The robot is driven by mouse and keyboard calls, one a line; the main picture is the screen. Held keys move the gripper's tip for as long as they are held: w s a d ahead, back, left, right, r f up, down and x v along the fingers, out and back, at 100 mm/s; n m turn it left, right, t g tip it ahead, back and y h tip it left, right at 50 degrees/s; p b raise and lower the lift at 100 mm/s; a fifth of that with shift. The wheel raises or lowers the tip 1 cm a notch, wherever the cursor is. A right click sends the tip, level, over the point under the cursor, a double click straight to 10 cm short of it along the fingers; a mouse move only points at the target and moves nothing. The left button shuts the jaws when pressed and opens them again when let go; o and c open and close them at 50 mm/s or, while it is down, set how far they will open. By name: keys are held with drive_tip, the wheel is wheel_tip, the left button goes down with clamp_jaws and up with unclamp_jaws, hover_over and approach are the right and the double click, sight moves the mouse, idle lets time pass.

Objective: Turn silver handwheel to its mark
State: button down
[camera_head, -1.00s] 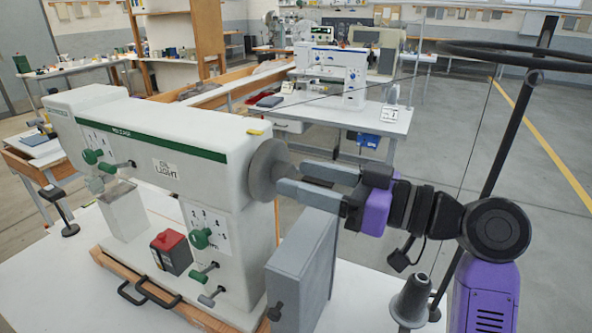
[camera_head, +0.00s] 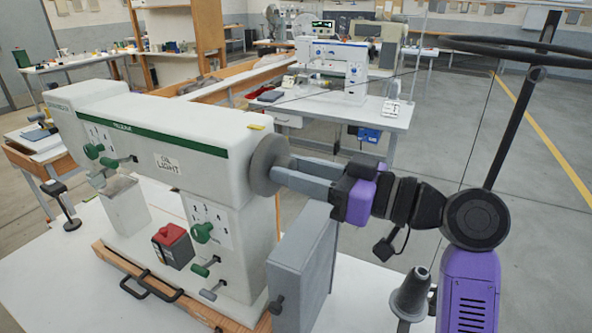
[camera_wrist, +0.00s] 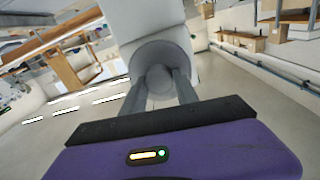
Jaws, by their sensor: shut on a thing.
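In the wrist view my gripper (camera_wrist: 160,85) is shut on the handwheel's hub. The fingertips are partly lost against the wheel. I cannot make out the mark on the press or wheel.
A grey box (camera_head: 302,262) stands close below my fingers. A red-topped box (camera_head: 172,245) and green knobs (camera_head: 202,233) are on the press front. A grey cone-shaped spool (camera_head: 411,294) stands near my arm. Another sewing machine (camera_head: 335,66) is on a table behind.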

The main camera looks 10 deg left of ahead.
drive_tip(key=shift+f+n+b, duration=0.15)
drive_tip(key=shift+n+b, duration=0.15)
drive_tip(key=shift+b, duration=0.4)
drive_tip(key=n+b, duration=0.9)
drive_tip(key=b, duration=0.5)
drive_tip(key=shift+b, duration=0.35)
drive_tip(key=c, duration=0.9)
unclamp_jaws()
